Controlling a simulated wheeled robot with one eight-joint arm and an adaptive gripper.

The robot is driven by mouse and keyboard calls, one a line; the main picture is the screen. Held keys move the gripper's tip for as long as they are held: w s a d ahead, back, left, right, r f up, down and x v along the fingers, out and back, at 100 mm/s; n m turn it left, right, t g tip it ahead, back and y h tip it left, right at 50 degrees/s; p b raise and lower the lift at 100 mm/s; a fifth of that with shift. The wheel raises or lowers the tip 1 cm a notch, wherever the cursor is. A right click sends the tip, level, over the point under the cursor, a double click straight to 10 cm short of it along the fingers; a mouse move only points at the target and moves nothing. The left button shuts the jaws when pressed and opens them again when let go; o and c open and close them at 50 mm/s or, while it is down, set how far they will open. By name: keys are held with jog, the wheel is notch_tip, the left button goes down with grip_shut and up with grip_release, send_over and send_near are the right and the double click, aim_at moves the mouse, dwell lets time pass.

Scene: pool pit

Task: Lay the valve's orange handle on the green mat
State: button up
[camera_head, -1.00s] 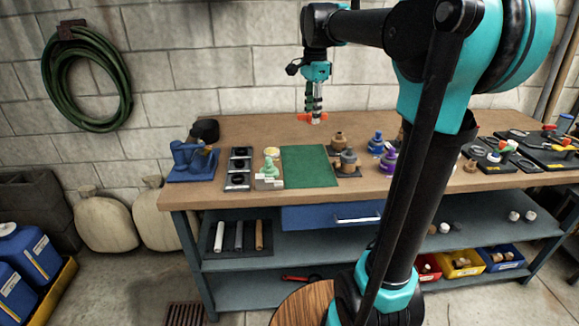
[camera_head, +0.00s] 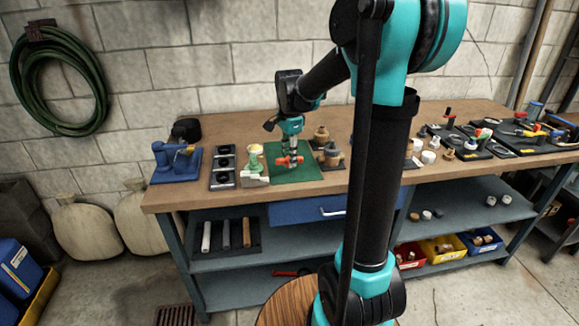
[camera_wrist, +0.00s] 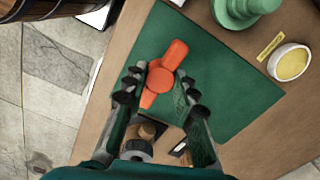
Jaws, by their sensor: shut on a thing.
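The orange handle (camera_wrist: 171,60) is between the fingertips of my gripper (camera_wrist: 155,92) in the wrist view, and the jaws are shut on it. In the head view the orange handle (camera_head: 290,161) shows at the lower end of my gripper (camera_head: 291,153), over the green mat (camera_head: 311,172). The green mat (camera_wrist: 225,80) fills much of the wrist view behind the handle. I cannot tell whether the handle touches the mat or hangs just above it.
A pale green valve-like piece (camera_head: 254,160) stands left of the mat beside a tray with dark round sockets (camera_head: 223,165). Brown fittings (camera_head: 331,152) stand right of the mat. A blue vise (camera_head: 177,163) is at the bench's left end. Bare wood (camera_head: 240,121) lies behind.

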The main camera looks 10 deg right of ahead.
aim_at(290, 175)
jog(key=shift+f, duration=1.9)
jog(key=o, duration=0.9)
jog(key=shift+f, duration=0.1)
jog(key=shift+o, duration=0.2)
notch_tip(290, 175, up, 12)
jog(key=shift+f, duration=0.1)
jog(key=s+d+f+n+t, duration=0.2)
jog(key=s+f+n, duration=0.5)
jog(key=s+f, duration=0.2)
jog(key=s+d+f+n+t, duration=0.2)
jog(key=s+f+n, duration=0.5)
jog(key=s, duration=0.5)
notch_tip(290, 175, down, 3)
jog(key=shift+d+r, duration=0.1)
jog(key=shift+d, duration=0.45)
